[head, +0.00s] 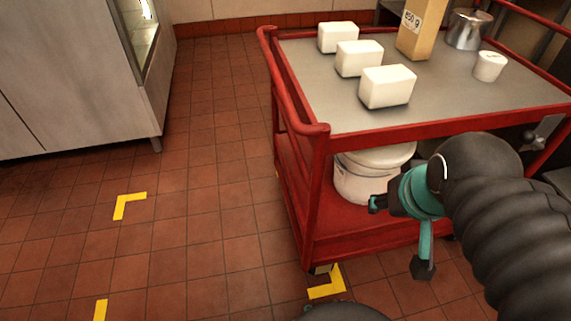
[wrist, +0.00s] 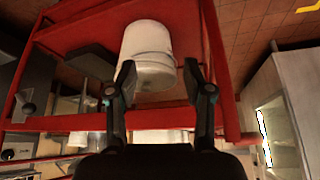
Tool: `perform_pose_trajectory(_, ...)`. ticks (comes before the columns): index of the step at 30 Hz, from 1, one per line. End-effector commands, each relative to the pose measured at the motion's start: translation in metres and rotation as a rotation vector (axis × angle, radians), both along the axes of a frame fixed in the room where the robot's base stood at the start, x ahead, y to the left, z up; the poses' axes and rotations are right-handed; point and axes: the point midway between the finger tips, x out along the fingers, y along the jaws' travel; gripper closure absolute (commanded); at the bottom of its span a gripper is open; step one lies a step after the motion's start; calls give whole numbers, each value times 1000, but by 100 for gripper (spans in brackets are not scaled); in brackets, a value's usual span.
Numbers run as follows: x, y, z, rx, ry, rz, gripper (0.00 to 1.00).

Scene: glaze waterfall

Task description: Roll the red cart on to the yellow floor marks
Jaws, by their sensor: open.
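The red cart (head: 320,170) stands right of centre in the head view, with a grey top and a lower shelf. Its near corner and caster are beside a yellow corner mark (head: 328,285). Two more yellow marks lie on the floor to the left, one further off (head: 128,203) and one at the bottom edge (head: 100,311). My gripper (head: 400,236) is open and empty in front of the cart's near side, below its top. In the wrist view, the gripper (wrist: 167,84) faces the cart's red frame (wrist: 75,33). I cannot tell whether it touches.
Three white blocks (head: 388,86), a tan carton (head: 421,28), a metal pot (head: 468,30) and a small white tub (head: 490,66) stand on the cart's top. A white bucket (head: 365,178) is on its lower shelf. A pale cabinet (head: 75,80) stands left. Tiled floor between is clear.

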Motion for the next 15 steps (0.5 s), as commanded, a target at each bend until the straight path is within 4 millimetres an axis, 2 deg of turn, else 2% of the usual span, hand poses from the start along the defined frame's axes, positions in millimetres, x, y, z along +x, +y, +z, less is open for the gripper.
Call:
perform_pose_trajectory(4,9,11,-9,-28,40,58,48)
perform_pose_trajectory(8,24,34,-23,-86,102,155,48)
perform_pose_trajectory(15,52,95,-52,-252,194,360,48)
